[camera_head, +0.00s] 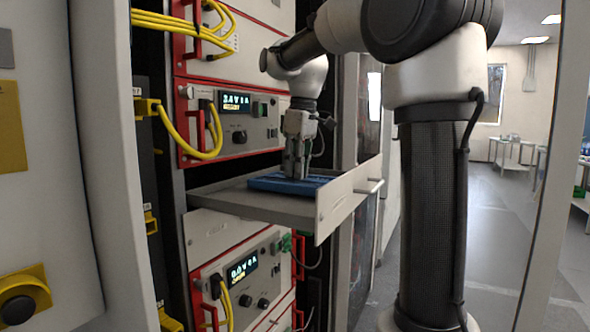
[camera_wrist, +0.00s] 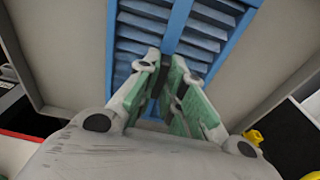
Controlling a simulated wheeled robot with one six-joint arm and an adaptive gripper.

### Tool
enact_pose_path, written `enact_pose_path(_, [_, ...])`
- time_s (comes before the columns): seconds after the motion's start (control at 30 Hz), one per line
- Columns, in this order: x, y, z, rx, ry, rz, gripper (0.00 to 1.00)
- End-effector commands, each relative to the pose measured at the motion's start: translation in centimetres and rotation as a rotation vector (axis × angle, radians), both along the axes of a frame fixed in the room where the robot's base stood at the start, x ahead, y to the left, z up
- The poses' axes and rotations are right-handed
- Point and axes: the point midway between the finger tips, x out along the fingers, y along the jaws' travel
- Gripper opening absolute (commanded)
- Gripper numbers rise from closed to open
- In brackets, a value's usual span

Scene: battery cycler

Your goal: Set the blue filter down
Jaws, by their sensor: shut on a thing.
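The blue filter (camera_head: 283,184) is a flat, slatted panel lying level at the pulled-out grey drawer shelf (camera_head: 239,204) in the rack. My gripper (camera_head: 297,170) points straight down over the filter and is shut on it. In the wrist view, the fingers of my gripper (camera_wrist: 170,92) close on the middle bar of the blue filter (camera_wrist: 200,30), with louvred slats on both sides. The filter looks to be on or just above the shelf floor; I cannot tell whether it touches. The filter's near part is hidden behind my fingers in the wrist view.
Cycler units with displays sit above (camera_head: 232,122) and below (camera_head: 240,270) the shelf. Yellow cables (camera_head: 190,150) hang at the left. Bare shelf floor shows around the filter.

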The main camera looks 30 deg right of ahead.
Motion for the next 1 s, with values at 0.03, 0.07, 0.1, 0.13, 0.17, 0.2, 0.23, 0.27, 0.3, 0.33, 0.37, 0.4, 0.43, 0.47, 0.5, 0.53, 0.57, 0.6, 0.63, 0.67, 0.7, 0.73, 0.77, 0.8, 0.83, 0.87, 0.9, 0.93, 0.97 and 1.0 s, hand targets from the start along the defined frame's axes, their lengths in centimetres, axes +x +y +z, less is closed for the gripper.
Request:
enact_pose_path(0.03, [0.2, 0.1, -0.3, 0.000, -0.001, 0.001, 0.00])
enact_pose_path(0.07, [0.3, 0.2, -0.5, 0.000, -0.001, 0.001, 0.00])
enact_pose_path(0.1, [0.3, 0.2, -0.5, 0.000, -0.001, 0.001, 0.00])
enact_pose_path(0.13, [0.3, 0.2, -0.5, 0.000, -0.001, 0.001, 0.00])
enact_pose_path(0.17, [0.3, 0.2, -0.5, 0.000, -0.001, 0.001, 0.00])
enact_pose_path(0.2, [0.3, 0.2, -0.5, 0.000, -0.002, 0.001, 0.00])
enact_pose_path(0.23, [0.3, 0.2, -0.5, 0.000, -0.001, 0.001, 0.00])
enact_pose_path(0.27, [0.3, 0.2, -0.5, 0.000, -0.001, 0.001, 0.00])
enact_pose_path(0.3, [0.3, 0.2, -0.5, 0.000, -0.001, 0.001, 0.00])
enact_pose_path(0.33, [0.3, 0.2, -0.5, 0.000, -0.001, 0.001, 0.00])
enact_pose_path(0.37, [0.3, 0.2, -0.6, 0.000, -0.001, 0.001, 0.00])
enact_pose_path(0.4, [0.3, 0.2, -0.7, 0.000, -0.001, 0.001, 0.12])
enact_pose_path(0.43, [0.3, 0.2, -0.7, 0.000, -0.001, 0.001, 0.17])
enact_pose_path(0.47, [0.3, 0.2, -0.7, 0.000, -0.001, 0.001, 0.23])
enact_pose_path(0.5, [0.3, 0.2, -0.7, 0.000, -0.001, 0.001, 0.30])
enact_pose_path(0.53, [0.3, 0.2, -0.7, 0.000, -0.001, 0.001, 0.32])
enact_pose_path(0.57, [0.3, 0.2, -0.7, 0.000, -0.001, 0.001, 0.32])
enact_pose_path(0.6, [0.3, 0.2, -0.7, 0.000, -0.001, 0.001, 0.32])
enact_pose_path(0.63, [0.3, 0.2, -0.7, 0.000, -0.001, 0.001, 0.32])
enact_pose_path(0.67, [0.3, 0.2, -0.7, 0.000, -0.001, 0.001, 0.32])
enact_pose_path(0.7, [0.3, 0.2, -0.7, 0.000, -0.001, 0.001, 0.32])
enact_pose_path(0.73, [0.3, 0.2, -0.7, 0.000, -0.001, 0.001, 0.32])
enact_pose_path(0.77, [0.3, 0.2, -0.6, 0.000, -0.001, 0.001, 0.32])
enact_pose_path(0.8, [0.3, 0.2, -0.6, 0.000, -0.001, 0.001, 0.32])
enact_pose_path(0.83, [0.3, 0.2, -0.5, 0.000, -0.001, 0.001, 0.32])
enact_pose_path(0.87, [0.3, 0.2, -0.4, -0.001, -0.003, 0.001, 0.32])
enact_pose_path(0.9, [0.3, 0.2, -0.1, 0.000, -0.004, 0.001, 0.32])
enact_pose_path(0.93, [0.3, 0.2, 0.2, 0.000, -0.004, 0.001, 0.32])
enact_pose_path(0.97, [0.3, 0.1, 0.7, 0.000, -0.004, 0.001, 0.32])
enact_pose_path(1.0, [0.2, 0.1, 1.3, 0.000, -0.005, 0.001, 0.32])
